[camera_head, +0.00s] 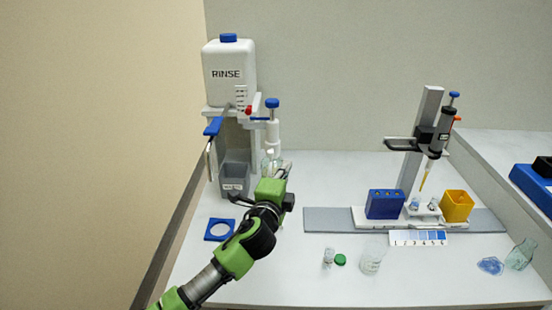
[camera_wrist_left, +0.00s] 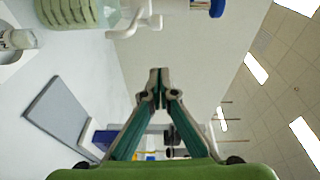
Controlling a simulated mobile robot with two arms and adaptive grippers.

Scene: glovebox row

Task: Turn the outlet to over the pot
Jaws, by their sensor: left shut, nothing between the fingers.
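The white RINSE bottle (camera_head: 229,75) stands on a stand at the back left. A blue lever (camera_head: 213,126) with a thin metal tube (camera_head: 208,160) hanging down projects left of the stand; this looks like the outlet. The tube's lower end is at the left of a grey square pot (camera_head: 235,179) at the stand's foot. My left gripper (camera_head: 283,171) is right of the pot, apart from the lever. In the left wrist view, the left gripper (camera_wrist_left: 157,74) has its fingertips together, with nothing between them. My right gripper is out of view.
A blue-knobbed pump (camera_head: 272,132) rises just behind my left gripper. A pipette stand (camera_head: 420,145), a blue block (camera_head: 385,204) and a yellow cup (camera_head: 457,206) are at right.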

